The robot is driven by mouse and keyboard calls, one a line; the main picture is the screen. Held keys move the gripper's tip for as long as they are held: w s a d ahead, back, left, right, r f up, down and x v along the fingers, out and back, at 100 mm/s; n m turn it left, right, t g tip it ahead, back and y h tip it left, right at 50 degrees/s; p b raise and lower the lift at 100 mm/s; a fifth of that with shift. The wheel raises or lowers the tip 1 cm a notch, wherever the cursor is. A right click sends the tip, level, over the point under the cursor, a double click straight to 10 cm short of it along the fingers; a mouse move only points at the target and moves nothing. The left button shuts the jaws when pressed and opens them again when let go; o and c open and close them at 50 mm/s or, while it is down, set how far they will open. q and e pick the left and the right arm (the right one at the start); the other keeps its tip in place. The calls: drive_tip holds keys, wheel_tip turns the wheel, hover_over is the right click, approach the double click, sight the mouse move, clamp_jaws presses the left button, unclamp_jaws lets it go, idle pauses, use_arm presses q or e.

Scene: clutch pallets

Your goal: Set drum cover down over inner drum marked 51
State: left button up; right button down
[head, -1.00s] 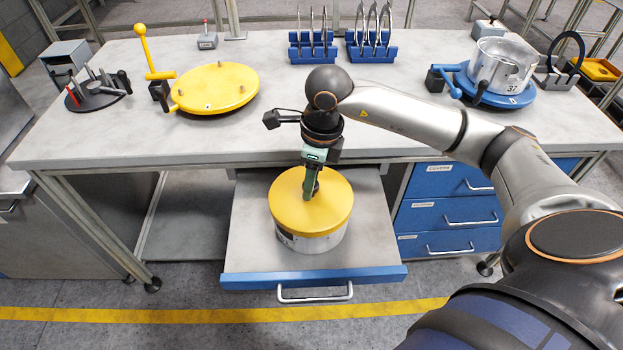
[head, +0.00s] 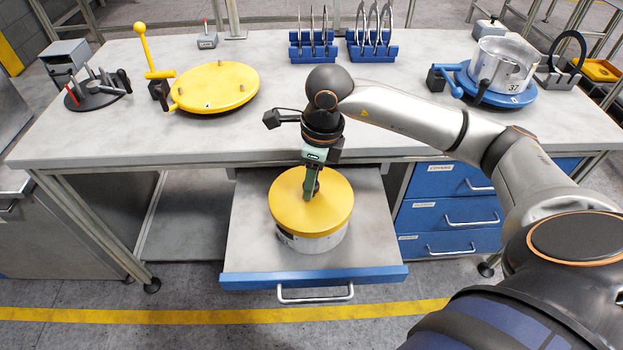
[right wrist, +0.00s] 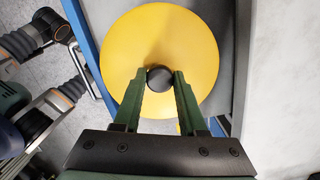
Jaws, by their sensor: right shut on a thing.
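The drum cover (head: 325,213) is a round yellow lid with a black knob (right wrist: 160,80). My right gripper (head: 313,195) is shut on that knob from above; its green fingers (right wrist: 162,77) sit on either side of it in the right wrist view. The cover is over a grey-white drum (head: 318,245) standing in the open drawer, and only the drum's lower side shows. I cannot tell whether the cover touches the drum or hangs just above it. No number is readable on this drum. My left gripper is not in view.
The open drawer (head: 250,250) has free floor around the drum. On the bench, a drum marked 37 (head: 500,68) stands on a blue round plate (head: 515,99) at right. A yellow round plate (head: 225,85) is at left. Blue racks (head: 371,53) stand at the back.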

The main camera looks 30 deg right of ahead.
drive_tip(key=shift+f, duration=0.1)
idle(0.3)
drive_tip(key=shift+c, duration=1.9)
unclamp_jaws()
